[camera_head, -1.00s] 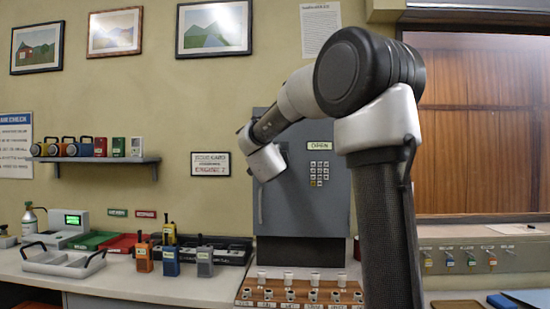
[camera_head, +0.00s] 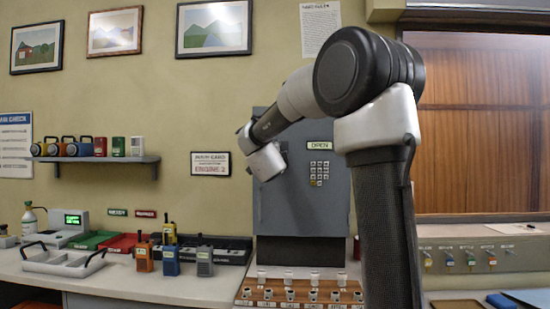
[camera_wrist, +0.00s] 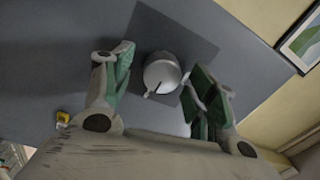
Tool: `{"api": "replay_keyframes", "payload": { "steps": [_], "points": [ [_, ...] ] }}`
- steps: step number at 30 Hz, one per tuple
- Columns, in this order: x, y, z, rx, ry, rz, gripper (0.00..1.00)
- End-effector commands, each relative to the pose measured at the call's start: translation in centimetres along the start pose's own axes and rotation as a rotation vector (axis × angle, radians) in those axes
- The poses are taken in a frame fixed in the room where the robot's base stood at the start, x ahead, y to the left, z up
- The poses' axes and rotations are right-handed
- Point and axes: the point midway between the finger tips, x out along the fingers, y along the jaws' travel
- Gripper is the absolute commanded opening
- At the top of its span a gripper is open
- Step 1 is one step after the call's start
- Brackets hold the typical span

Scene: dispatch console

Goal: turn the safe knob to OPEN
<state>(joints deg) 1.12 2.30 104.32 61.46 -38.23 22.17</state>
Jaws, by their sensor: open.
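The grey safe (camera_head: 330,215) is on the back wall behind my arm, with an OPEN label (camera_head: 319,146) at its upper right. In the wrist view, the round silver safe knob (camera_wrist: 163,72) with a dark pointer line sits on a darker square plate (camera_wrist: 198,48). My gripper (camera_wrist: 164,68) is open, with one green-padded finger on each side of the knob. A gap shows on the left side; contact on the right cannot be told. In the head view, my arm's wrist hides the knob.
A keypad (camera_head: 319,173) is on the safe door, right of my wrist. Below stands a wooden rack (camera_head: 300,295) with several white knobs or cups. Several radios (camera_head: 171,258) stand on the counter to the left. A shelf (camera_head: 100,159) hangs further left.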

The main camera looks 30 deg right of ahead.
Motion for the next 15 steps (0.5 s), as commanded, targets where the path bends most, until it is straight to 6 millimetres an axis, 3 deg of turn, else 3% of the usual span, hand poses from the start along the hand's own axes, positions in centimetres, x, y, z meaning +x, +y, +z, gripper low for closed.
{"api": "replay_keyframes", "payload": {
  "steps": [7,15],
  "points": [
    [-1.4,-0.1,0.0,0.001,-0.002,0.000,0.58],
    [-7.2,-0.1,0.1,0.001,-0.004,-0.002,0.58]
  ]
}}
